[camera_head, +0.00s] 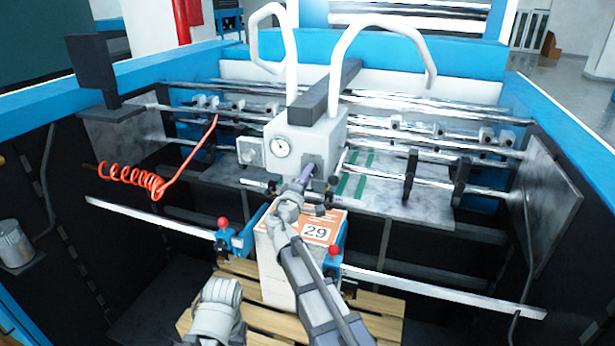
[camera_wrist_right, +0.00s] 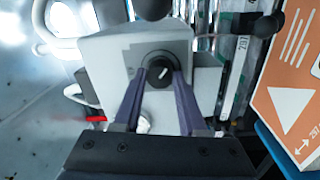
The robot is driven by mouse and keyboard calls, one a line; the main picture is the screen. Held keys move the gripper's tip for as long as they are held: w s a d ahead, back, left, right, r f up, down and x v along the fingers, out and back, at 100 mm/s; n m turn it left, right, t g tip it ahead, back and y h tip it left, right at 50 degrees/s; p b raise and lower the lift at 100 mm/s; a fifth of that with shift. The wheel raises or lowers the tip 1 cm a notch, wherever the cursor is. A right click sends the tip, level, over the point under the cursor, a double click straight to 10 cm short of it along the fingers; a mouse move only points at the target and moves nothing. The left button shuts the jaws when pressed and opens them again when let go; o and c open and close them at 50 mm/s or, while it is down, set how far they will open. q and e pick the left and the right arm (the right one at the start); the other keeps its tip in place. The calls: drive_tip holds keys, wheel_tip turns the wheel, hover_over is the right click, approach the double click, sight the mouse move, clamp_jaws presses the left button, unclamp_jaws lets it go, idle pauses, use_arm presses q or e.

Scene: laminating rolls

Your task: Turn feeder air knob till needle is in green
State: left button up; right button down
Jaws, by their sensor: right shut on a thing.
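The feeder air knob (camera_wrist_right: 158,75) is a dark round knob with a pale pointer mark on the front of the white feeder head (camera_head: 318,135). My right gripper (camera_head: 306,174) reaches up to it and is shut on it. In the right wrist view, the purple-grey fingers of my right gripper (camera_wrist_right: 158,85) stand on either side of the knob. The round gauge (camera_head: 281,146) has a white face and sits left of the knob. Its needle and green zone are too small to read. My left gripper's fingers do not show; only a grey part of my left arm appears at the bottom.
A paper stack with an orange top sheet (camera_head: 318,228) marked 29 stands below the feeder head on a wooden pallet (camera_head: 375,305). Metal bars (camera_head: 450,187) cross behind. A coiled orange hose (camera_head: 135,178) hangs at left. Two white curved tubes (camera_head: 385,30) rise above.

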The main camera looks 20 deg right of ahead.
drive_tip(key=shift+m, duration=0.7)
drive_tip(key=shift+c, duration=2.3)
unclamp_jaws()
drive_tip(key=shift+s, duration=0.1)
drive_tip(key=v, duration=0.7)
drive_tip(key=shift+s+a, duration=0.25)
drive_tip(key=shift+f, duration=0.1)
